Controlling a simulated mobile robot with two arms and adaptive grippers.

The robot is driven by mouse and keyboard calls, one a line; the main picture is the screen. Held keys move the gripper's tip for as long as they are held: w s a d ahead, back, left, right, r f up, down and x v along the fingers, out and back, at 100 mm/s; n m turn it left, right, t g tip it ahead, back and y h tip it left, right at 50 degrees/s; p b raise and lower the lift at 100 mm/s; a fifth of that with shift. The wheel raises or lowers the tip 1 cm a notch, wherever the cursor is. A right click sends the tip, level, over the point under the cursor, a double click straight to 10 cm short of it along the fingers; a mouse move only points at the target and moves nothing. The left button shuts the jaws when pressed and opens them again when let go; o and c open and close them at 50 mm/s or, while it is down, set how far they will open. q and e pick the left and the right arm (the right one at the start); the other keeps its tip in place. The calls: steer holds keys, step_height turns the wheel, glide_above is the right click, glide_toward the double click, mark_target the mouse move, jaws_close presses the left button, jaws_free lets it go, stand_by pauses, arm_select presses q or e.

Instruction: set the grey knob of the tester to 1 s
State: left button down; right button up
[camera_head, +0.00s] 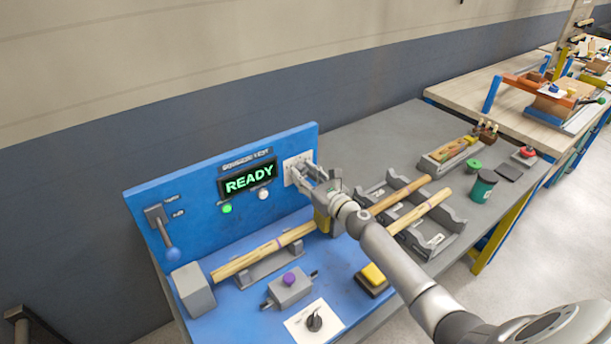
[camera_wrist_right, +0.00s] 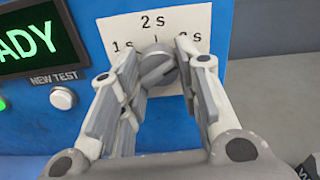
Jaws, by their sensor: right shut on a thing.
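The grey knob (camera_wrist_right: 156,66) sits on a white dial plate (camera_wrist_right: 195,22) on the tester's blue panel (camera_head: 150,200). The plate is marked "1 s" at left, "2 s" on top and a partly hidden label at right. The knob's raised bar looks tilted, but I cannot tell which mark it points to. My right gripper (camera_head: 303,172) is shut on the knob, one finger on each side, and hides much of it in the head view. The display (camera_head: 249,179) reads READY in green. My left gripper is not in view.
A white NEW TEST button (camera_wrist_right: 62,97) and a green lamp (camera_head: 227,209) are near the display. A lever with a blue ball (camera_head: 172,254) is at left. Below lie a wooden rod (camera_head: 250,258), a purple-button box (camera_head: 289,285), a yellow button (camera_head: 373,274) and a black knob (camera_head: 314,322).

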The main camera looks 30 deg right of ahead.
steer(key=shift+n, duration=0.3)
steer(key=shift+c, duration=0.2)
steer(key=n+b, duration=0.1)
steer(key=n, duration=0.4)
steer(key=shift+d+b, duration=0.1)
steer(key=shift+b, duration=0.2)
steer(key=n+b, duration=0.5)
steer(key=n, duration=1.3)
steer(key=shift+r, duration=0.2)
steer(key=shift+n, duration=0.3)
steer(key=o, duration=1)
